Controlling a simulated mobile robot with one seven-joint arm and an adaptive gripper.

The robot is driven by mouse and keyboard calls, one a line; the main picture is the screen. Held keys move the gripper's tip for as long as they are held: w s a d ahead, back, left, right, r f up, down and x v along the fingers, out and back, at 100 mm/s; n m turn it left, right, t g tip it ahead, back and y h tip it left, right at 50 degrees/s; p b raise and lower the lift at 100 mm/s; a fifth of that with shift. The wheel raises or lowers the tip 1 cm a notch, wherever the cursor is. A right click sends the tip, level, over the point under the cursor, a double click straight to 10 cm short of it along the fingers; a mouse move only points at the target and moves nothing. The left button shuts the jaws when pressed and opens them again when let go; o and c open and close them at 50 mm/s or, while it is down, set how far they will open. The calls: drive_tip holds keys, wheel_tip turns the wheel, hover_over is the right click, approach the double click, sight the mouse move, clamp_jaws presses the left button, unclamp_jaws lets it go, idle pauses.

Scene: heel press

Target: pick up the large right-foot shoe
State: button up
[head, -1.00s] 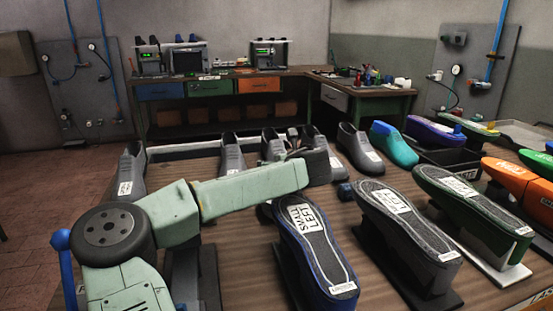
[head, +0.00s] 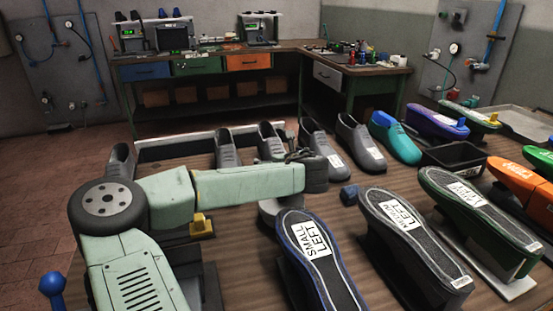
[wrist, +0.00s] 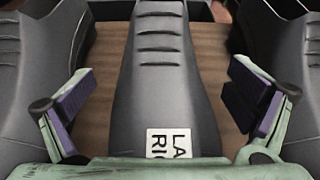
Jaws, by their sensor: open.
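The large right-foot shoe (wrist: 160,85) is dark grey with ridges across its top. It fills the middle of the wrist view, and its white label, partly cut off by my wrist, reads "LA" and "RI". My gripper (wrist: 158,100) is open, with one purple-padded finger on each side of the shoe and gaps between pads and shoe. In the head view my gripper (head: 298,156) is among the back row of shoes, small and partly hidden by my wrist. The shoe appears to be the grey one (head: 270,138) just behind it; its label is hidden there.
Similar grey shoes stand close on the left (wrist: 35,80) and right (wrist: 285,60) in the wrist view. Sole-up shoes on stands, including one marked "SMALL LEFT" (head: 313,240), fill the near table. A teal shoe (head: 390,135) and black bin (head: 455,158) are farther right.

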drive_tip(key=shift+c, duration=0.4)
drive_tip(key=c, duration=1.6)
drive_tip(key=shift+c, duration=0.4)
